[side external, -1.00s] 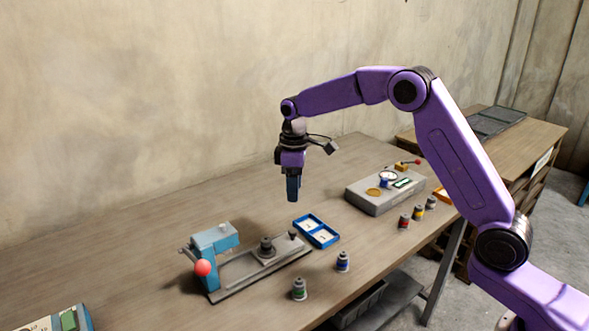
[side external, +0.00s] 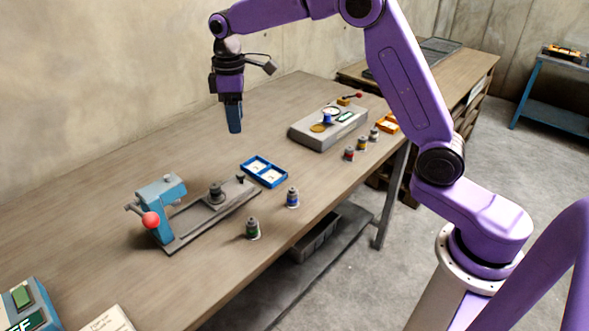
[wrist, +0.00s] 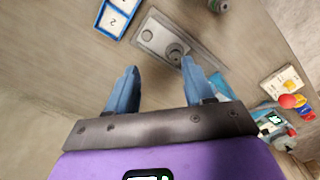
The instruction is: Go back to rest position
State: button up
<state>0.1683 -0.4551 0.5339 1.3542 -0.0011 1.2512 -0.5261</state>
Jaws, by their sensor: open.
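My gripper (side external: 235,130) hangs high above the wooden table, pointing down, with nothing in it. A grey-blue press with a red ball knob (side external: 150,220) stands on the table below and to the left of my gripper in the side view. Its grey base plate (wrist: 150,36) shows ahead of the fingers in the wrist view. A blue two-part tray (side external: 264,171) lies beside the press.
Two small canisters (side external: 252,229) (side external: 292,197) stand near the table's front edge. Several more (side external: 362,144) stand by a grey box (side external: 325,130) with a red-tipped lever. A blue-green device (side external: 30,302) sits at the near left. The air around my gripper is clear.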

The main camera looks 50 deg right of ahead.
jog(key=s+a+r+n, duration=0.1)
jog(key=s+a, duration=0.2)
jog(key=s, duration=0.8)
jog(key=s+d+f+n, duration=0.1)
jog(key=s+d, duration=0.3)
jog(key=s, duration=1)
jog(key=s+d+f+n, duration=0.1)
jog(key=s+d+f, duration=0.2)
jog(key=s, duration=1)
jog(key=shift+s+d, duration=0.35)
